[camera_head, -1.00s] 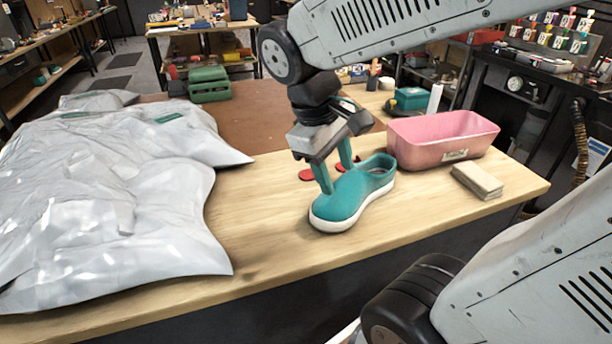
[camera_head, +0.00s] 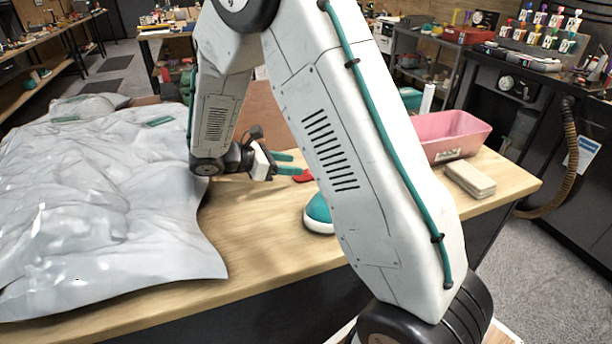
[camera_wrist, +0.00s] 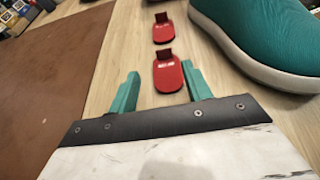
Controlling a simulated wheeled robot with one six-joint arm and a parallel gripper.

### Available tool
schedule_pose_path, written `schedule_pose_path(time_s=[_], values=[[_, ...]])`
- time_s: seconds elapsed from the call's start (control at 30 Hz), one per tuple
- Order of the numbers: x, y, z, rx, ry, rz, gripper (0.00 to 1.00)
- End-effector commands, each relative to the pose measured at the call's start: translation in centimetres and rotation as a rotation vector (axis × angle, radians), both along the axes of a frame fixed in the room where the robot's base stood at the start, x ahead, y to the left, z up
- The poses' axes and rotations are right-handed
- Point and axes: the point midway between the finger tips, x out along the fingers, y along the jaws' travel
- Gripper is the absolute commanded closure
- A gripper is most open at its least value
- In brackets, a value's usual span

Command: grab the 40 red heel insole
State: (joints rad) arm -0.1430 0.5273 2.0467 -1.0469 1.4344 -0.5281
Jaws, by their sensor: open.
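Two red heel insoles lie flat on the wooden table in the wrist view, one behind the other. The nearer red insole (camera_wrist: 168,74) lies just ahead of and between my open fingers, and the farther red insole (camera_wrist: 162,28) lies beyond it. I cannot read any size on them. My gripper (camera_wrist: 160,88) is open and empty, with two teal fingers pointing at the nearer insole. In the head view my gripper (camera_head: 288,164) is low over the table, its fingertips by a red insole (camera_head: 303,176). The other is not distinguishable there.
A teal sneaker (camera_head: 319,214) with a white sole stands close to the right of the insoles, also in the wrist view (camera_wrist: 262,32). A pink bin (camera_head: 452,132) and beige block (camera_head: 470,178) stand at right. Grey crumpled sheeting (camera_head: 110,220) covers the left.

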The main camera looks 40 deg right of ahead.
Motion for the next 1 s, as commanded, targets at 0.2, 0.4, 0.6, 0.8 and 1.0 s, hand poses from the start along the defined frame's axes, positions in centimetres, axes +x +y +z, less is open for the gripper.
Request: schedule_pose_path(time_s=[0.2, 0.4, 0.6, 0.8, 1.0], values=[[-0.6, -1.9, -0.9, 0.000, 0.002, -0.001, 0.51], [-1.6, -4.1, -1.9, 0.002, 0.003, -0.004, 0.51], [-2.1, -6.2, -2.8, 0.002, 0.000, -0.003, 0.51], [-2.1, -6.2, -2.8, 0.002, -0.001, -0.002, 0.51], [-2.1, -6.2, -2.8, 0.002, -0.001, -0.002, 0.99]])
